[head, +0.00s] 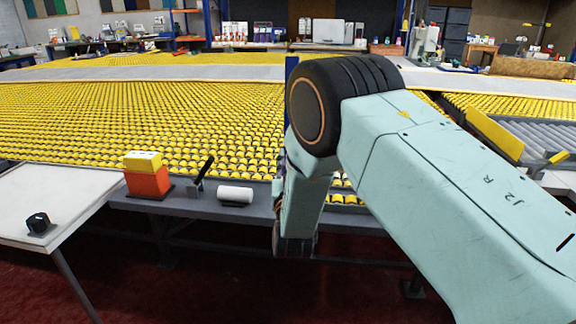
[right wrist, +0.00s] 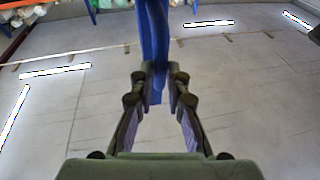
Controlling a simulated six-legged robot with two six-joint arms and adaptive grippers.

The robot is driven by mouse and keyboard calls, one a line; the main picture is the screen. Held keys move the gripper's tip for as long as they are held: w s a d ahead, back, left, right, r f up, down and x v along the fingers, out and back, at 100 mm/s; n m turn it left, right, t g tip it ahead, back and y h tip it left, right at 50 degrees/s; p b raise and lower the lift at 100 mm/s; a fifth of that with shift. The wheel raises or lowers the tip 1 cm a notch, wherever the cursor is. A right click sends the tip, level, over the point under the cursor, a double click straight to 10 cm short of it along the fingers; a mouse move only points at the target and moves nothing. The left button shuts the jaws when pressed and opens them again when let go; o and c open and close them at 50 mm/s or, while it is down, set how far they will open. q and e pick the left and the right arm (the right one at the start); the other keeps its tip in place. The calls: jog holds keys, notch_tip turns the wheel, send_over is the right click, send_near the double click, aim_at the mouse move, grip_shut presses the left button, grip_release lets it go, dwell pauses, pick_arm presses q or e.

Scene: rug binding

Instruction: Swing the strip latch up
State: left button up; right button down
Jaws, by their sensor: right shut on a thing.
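In the right wrist view my right gripper (right wrist: 158,88) is shut on a blue strip (right wrist: 154,35), which runs up from between the fingertips to the top edge of the picture. It looks like the strip latch, but its pivot is not visible. In the head view my right arm comes in from the right and bends down in front of the table edge. It hides the gripper's fingers there. A narrow blue upright piece (head: 291,68) shows just left of the black arm joint; I cannot tell if it is the same strip. My left gripper is in neither view.
On the table's front ledge stand an orange and yellow block (head: 148,180), a black lever (head: 202,174) and a white roll (head: 235,194). A black knob (head: 38,222) sits on a white side table (head: 60,190). Yellow rollers (head: 150,110) cover the table behind.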

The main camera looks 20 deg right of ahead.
jog(key=shift+s+a+f, duration=0.1)
dwell(0.4)
jog(key=c, duration=1.3)
grip_release()
jog(key=shift+c, duration=0.2)
jog(key=v, duration=1.2)
